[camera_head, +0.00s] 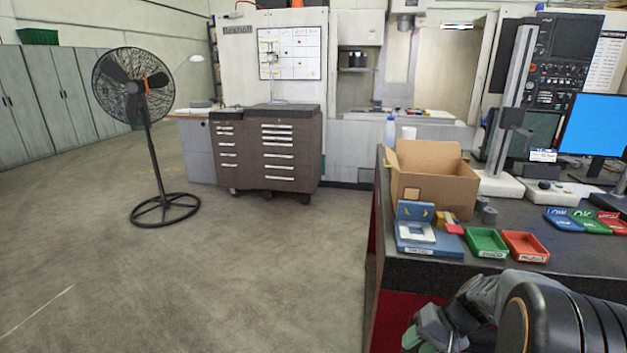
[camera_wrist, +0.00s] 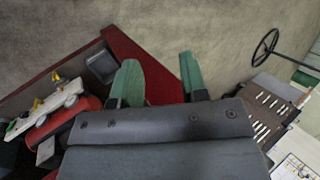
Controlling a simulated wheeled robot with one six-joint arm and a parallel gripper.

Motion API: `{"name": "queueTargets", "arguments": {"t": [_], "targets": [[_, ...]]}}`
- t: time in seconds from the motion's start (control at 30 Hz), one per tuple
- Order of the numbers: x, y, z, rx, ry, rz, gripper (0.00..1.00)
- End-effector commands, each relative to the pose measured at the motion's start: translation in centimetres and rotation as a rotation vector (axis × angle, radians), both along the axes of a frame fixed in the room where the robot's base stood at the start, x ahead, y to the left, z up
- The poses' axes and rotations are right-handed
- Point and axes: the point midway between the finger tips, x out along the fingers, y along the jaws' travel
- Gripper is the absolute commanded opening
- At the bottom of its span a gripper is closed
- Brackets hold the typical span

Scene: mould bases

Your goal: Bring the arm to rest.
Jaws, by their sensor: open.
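My gripper (camera_wrist: 160,76) is open and empty, its two green fingers spread apart in the wrist view. Between and beyond the fingers are the bench's red side and the grey floor. In the head view my gripper (camera_head: 432,332) is low at the bottom right, by the front edge of the dark-topped bench (camera_head: 440,272). My folded arm fills the bottom right corner and hides part of the bench.
The bench holds a cardboard box (camera_head: 432,180), a blue fixture (camera_head: 420,243), a green tray (camera_head: 486,243), a red tray (camera_head: 525,247) and a monitor (camera_head: 597,125). A fan (camera_head: 150,150) and a drawer cabinet (camera_head: 267,150) stand on open floor at left.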

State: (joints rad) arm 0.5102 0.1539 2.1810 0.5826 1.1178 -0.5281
Motion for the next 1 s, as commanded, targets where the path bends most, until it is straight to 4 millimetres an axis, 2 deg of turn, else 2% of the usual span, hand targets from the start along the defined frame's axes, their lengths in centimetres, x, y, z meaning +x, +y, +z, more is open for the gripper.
{"name": "queueTargets", "arguments": {"t": [0.03, 0.1, 0.2, 0.4, 0.6, 1.0], "targets": [[-0.9, 1.8, 4.2, -0.085, -0.016, 0.056, 0.40], [-2.1, 3.6, 7.3, -0.193, -0.037, 0.107, 0.40], [-3.8, 5.4, 11.0, -0.330, -0.090, 0.162, 0.40], [-6.3, 7.4, 16.1, -0.514, -0.224, 0.218, 0.40], [-7.4, 8.0, 18.3, -0.592, -0.313, 0.233, 0.40], [-7.5, 8.0, 18.5, -0.599, -0.323, 0.234, 0.40]]}}
